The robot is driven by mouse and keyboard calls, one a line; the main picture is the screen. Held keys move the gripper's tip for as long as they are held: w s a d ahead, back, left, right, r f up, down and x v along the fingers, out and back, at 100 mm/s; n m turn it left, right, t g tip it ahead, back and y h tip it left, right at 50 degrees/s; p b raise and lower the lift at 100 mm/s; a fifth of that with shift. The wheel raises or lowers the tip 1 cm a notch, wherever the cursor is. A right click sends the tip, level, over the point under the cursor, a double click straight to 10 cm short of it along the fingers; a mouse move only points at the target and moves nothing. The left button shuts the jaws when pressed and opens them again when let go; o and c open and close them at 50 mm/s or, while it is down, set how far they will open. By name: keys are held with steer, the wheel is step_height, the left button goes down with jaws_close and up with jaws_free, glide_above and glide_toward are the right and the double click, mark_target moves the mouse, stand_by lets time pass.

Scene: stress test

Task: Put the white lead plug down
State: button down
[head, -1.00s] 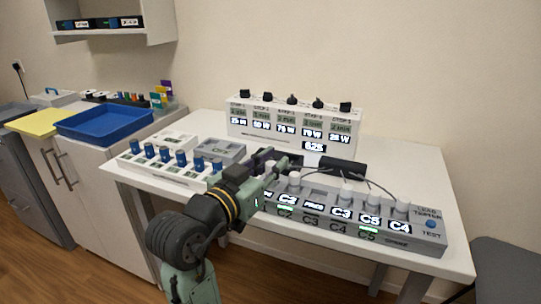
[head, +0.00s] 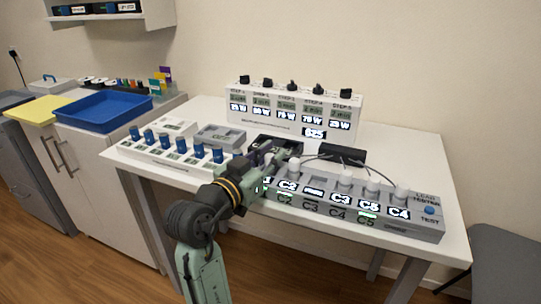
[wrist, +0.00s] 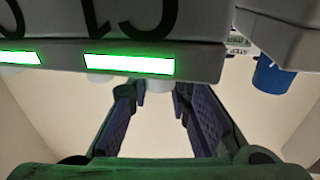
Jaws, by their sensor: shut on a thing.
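My gripper (wrist: 158,100) has its two fingers close about a small white plug (wrist: 159,86), of which only the end shows between the tips in the wrist view. In the head view my gripper (head: 270,168) is at the left end of the grey lead tester (head: 420,232), and my arm hides the plug there. Several white plugs stand upright along the tester, one of them a white plug (head: 295,167) just right of my gripper. In the wrist view the tester's edge, with lit green-framed labels, crosses the top upside down. Whether the held plug touches the tester cannot be told.
A rack of blue plugs (head: 176,158) stands left of my gripper. A dark tray (head: 292,142) and a black box (head: 343,152) with cables lie behind it. The white step panel (head: 300,112) stands at the back. The table's front left is clear.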

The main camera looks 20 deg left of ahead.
steer(key=c, duration=1.5)
jaws_free()
steer(key=shift+o, duration=0.2)
